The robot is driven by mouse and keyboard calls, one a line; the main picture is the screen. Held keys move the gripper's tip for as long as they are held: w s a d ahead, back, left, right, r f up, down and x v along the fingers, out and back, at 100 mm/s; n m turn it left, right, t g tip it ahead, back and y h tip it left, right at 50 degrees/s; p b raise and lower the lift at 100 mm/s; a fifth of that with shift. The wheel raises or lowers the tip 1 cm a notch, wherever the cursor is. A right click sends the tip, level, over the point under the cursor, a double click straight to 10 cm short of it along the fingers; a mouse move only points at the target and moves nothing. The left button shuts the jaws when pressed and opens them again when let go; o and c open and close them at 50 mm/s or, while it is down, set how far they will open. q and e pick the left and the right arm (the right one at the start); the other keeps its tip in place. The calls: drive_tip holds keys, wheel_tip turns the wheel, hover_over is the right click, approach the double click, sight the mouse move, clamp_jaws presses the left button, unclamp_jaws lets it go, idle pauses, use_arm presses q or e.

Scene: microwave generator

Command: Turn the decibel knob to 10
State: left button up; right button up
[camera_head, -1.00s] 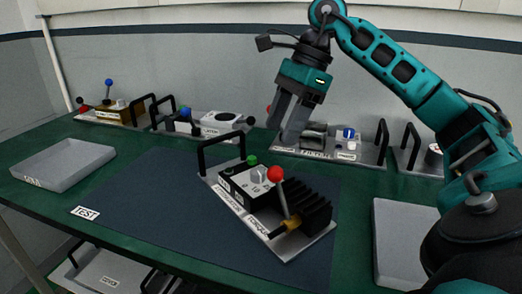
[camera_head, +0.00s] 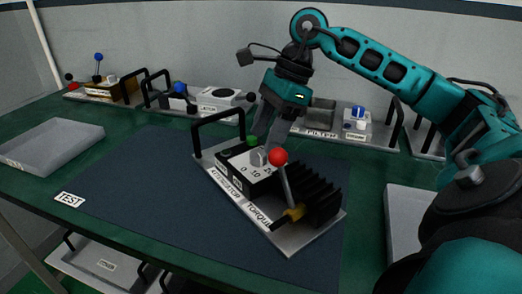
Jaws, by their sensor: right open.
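The attenuator unit (camera_head: 236,193) lies on a grey plate on the dark mat, with a black handle at its far left end. Its grey decibel knob (camera_head: 258,156) stands on the white top panel, with the numbers 0 and 10 printed in front of it. I cannot read the knob's exact setting. A red-balled lever (camera_head: 278,157) stands just right of the knob, and a green button (camera_head: 252,141) is behind it. My right gripper (camera_head: 262,143) points down just above and behind the knob, open; whether it touches the knob is unclear. My left gripper is out of view.
Black cooling fins (camera_head: 318,198) lie right of the lever. Other modules, including a filter plate (camera_head: 338,134), line the back of the table. A grey tray (camera_head: 52,146) is at left, another (camera_head: 398,222) at right. The mat's left part is clear.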

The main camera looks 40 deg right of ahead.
sight(258, 153)
drive_tip(key=shift+x, duration=1.8)
drive_tip(key=c, duration=1)
drive_tip(key=shift+c, duration=0.2)
drive_tip(key=shift+m+t+b, duration=0.5)
drive_tip(key=shift+m+b, duration=0.35)
drive_tip(key=shift+m, duration=0.35)
drive_tip(key=shift+s+a+m+t+h+b, duration=0.1)
drive_tip(key=shift+m+t+h+b, duration=0.45)
drive_tip(key=shift+m, duration=1.15)
